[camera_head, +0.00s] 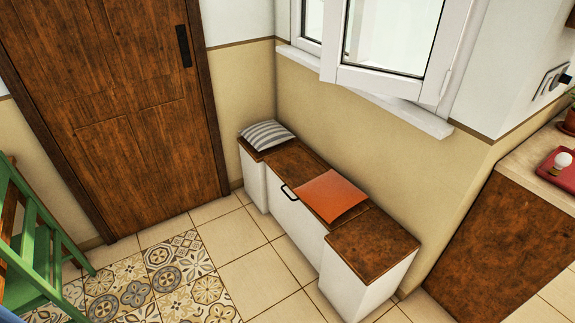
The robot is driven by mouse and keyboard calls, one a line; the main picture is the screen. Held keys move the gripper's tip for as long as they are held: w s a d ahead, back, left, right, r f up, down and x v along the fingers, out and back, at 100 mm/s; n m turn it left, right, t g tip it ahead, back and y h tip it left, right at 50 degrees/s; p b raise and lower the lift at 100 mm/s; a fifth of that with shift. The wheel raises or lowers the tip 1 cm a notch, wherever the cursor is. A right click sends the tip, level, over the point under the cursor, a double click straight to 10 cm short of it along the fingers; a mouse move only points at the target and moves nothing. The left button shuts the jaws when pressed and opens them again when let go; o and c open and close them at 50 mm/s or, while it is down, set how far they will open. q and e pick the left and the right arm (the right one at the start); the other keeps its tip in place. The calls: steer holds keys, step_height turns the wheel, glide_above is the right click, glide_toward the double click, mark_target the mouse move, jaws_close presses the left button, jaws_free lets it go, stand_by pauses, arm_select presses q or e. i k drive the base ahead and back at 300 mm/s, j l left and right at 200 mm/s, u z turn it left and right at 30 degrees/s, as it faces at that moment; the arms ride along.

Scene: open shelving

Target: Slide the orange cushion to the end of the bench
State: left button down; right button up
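The orange cushion (332,195) lies flat on the bench, a little right of its middle, beside the raised right end section. The bench (372,246) has a brown wood top and white fronts, and stands along the wall below the window. Its middle section has a dark handle (289,192) on the front. A grey striped cushion (266,135) lies on the bench's left end. The bench's right end top is bare. Neither of my grippers shows in this view.
A green wooden chair (38,245) stands at the lower left. A brown door (110,100) is at the left. An open window sash (390,45) is above the bench. A wooden counter (510,230) with a red tray (558,167) is at the right. The tiled floor before the bench is clear.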

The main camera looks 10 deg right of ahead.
mark_target(329, 195)
steer(key=i+j+z, duration=0.9)
steer(key=i, duration=0.15)
